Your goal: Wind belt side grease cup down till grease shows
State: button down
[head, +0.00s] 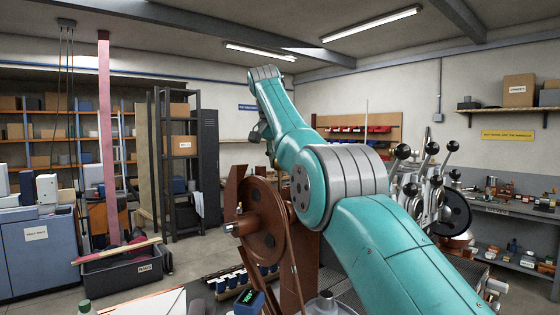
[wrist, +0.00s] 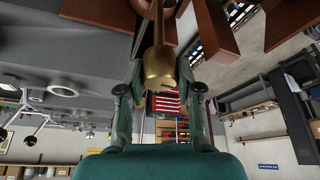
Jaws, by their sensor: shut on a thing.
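A brass grease cup (wrist: 159,68) hangs in the middle of the wrist view, with a rounded body and a narrow brass stem leading up to brown metalwork (wrist: 213,28). My gripper (wrist: 159,84) has a finger on each side of the cup and is shut on it. No grease can be made out on the cup or stem. In the head view, the brown wheel and belt (head: 262,222) stand left of my teal arm. The grease cup and my fingers cannot be made out there.
A grey tub (head: 122,274) and a blue cabinet (head: 38,252) stand at the left. Black-knobbed levers (head: 432,148) rise close to the right of my arm. A workbench (head: 515,207) lines the right wall. Open floor shows before the dark shelf rack (head: 180,150).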

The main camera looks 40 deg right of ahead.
jog(key=shift+f, duration=0.15)
jog(key=c, duration=0.8)
grip_release()
jog(key=shift+a, duration=0.1)
jog(key=shift+o, duration=0.2)
